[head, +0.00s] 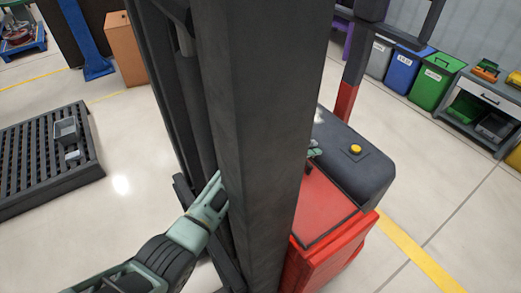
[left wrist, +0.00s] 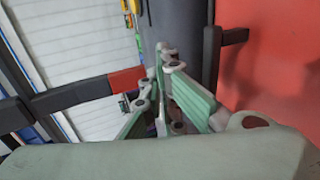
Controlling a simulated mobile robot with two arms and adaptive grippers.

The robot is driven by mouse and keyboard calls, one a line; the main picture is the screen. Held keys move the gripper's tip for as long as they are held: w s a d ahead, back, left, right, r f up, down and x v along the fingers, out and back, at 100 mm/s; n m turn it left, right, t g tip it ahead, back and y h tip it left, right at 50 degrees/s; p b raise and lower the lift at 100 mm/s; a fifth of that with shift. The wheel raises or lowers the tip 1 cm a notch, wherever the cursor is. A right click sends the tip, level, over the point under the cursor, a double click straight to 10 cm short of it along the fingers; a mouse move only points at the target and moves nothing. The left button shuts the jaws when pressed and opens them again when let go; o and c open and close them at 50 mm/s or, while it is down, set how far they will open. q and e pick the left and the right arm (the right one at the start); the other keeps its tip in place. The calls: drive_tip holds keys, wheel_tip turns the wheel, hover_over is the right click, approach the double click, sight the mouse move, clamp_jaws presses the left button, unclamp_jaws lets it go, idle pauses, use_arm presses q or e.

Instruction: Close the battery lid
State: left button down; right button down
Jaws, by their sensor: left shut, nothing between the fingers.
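A red and dark grey truck stands behind a thick dark mast (head: 255,130). Its red top panel (head: 325,205), which looks like the battery lid, lies beside the dark grey rear hood (head: 360,165); I cannot tell how far open it is. My left arm passes behind the mast. My left gripper (head: 314,149) shows only as a small pale green part right of the mast, near the red panel and hood. In the left wrist view the gripper (left wrist: 168,75) is shut and empty, with a red surface (left wrist: 275,60) to its right. My right gripper is not in view.
A yellow button (head: 355,149) sits on the hood. A dark slatted pallet (head: 45,160) with grey bins lies at left. Several coloured bins, including a green one (head: 432,85), and a workbench (head: 490,95) stand at back right. The floor between is clear.

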use_arm(q)
wheel_tip(320, 180, up, 14)
drive_tip(key=p, duration=0.2)
drive_tip(key=shift+f+p, duration=0.15)
drive_tip(key=shift+p, duration=0.2)
drive_tip(key=shift+a+f, duration=0.1)
